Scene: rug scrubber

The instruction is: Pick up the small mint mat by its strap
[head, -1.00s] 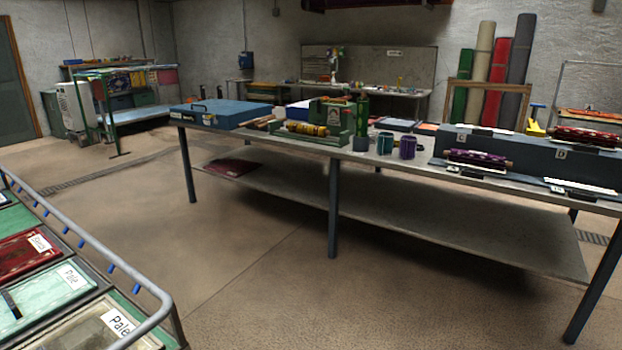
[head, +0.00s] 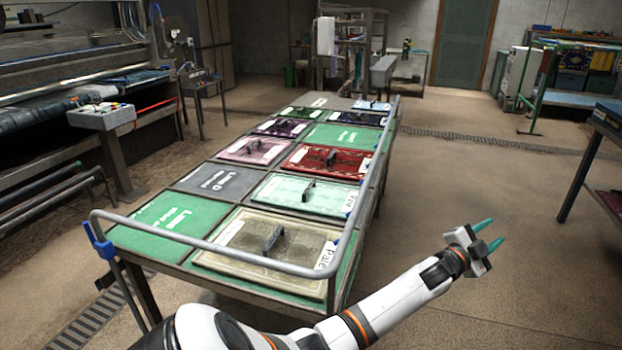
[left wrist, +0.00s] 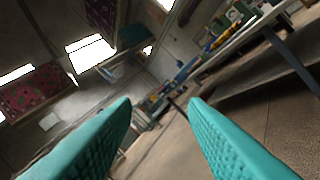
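The mint mat (head: 278,190) lies flat in a cell of the long sorting table in the head view. A dark strap (head: 309,189) stands up from its middle, and a white label is at its right edge. My left gripper (head: 492,233) is out to the right of the table, over the open floor and well apart from the mat. Its teal fingers are spread, with nothing between them in the left wrist view (left wrist: 160,120). The mat cannot be made out in the left wrist view. My right gripper is in neither view.
A grey rail (head: 355,235) runs along the table's near and right edges. A beige mat (head: 222,258) with a strap lies nearer, and a red mat (head: 345,168) lies beyond the mint one.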

